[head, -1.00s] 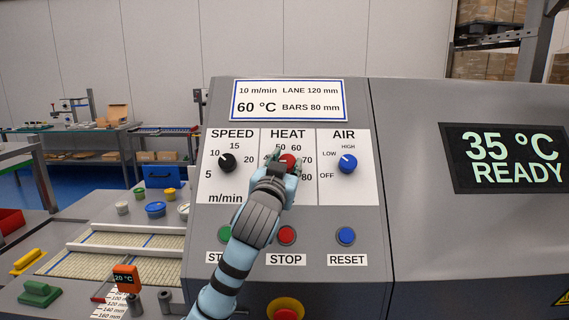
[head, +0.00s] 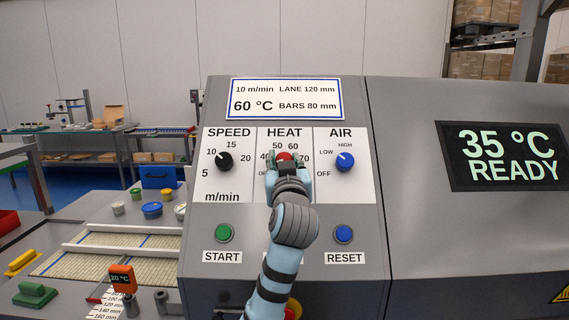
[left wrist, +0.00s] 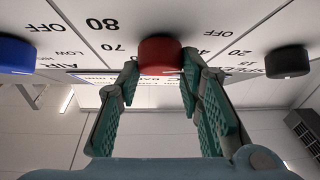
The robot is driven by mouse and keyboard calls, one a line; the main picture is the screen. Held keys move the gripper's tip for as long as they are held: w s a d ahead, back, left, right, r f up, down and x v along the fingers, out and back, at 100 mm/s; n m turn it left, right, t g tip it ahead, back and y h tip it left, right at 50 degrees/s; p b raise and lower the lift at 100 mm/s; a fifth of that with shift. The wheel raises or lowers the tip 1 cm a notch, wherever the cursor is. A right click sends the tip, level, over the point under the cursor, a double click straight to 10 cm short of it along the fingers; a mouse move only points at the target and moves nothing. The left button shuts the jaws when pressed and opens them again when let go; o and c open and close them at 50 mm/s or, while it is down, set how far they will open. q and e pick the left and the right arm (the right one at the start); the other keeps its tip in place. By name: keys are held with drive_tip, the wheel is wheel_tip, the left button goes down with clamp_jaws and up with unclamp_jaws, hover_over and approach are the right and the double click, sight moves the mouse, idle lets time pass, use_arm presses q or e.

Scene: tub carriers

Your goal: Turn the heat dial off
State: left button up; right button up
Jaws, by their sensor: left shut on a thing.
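The red heat dial (head: 283,157) is on the middle panel under the word HEAT, with 50 and 60 above it and 70 to its right. My left gripper (head: 287,162) is shut on it, one finger on each side. In the left wrist view the red dial (left wrist: 160,52) sits between the tips of the left gripper (left wrist: 160,68), with 70, 80 and OFF printed around it upside down. The dial's pointer cannot be made out. My gripper hides the 80 and part of OFF in the head view. My right gripper is not in view.
The black speed dial (head: 224,161) is left of the heat dial and the blue air dial (head: 345,161) is right. Below are a green start button (head: 224,233) and a blue reset button (head: 343,234). My arm covers the stop button. The screen (head: 504,156) reads 35 °C READY.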

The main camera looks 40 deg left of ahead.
use_arm(q)
drive_tip(key=o, duration=1.2)
drive_tip(key=shift+c, duration=0.2)
drive_tip(key=v, duration=1.2)
drive_tip(key=shift+a, duration=0.1)
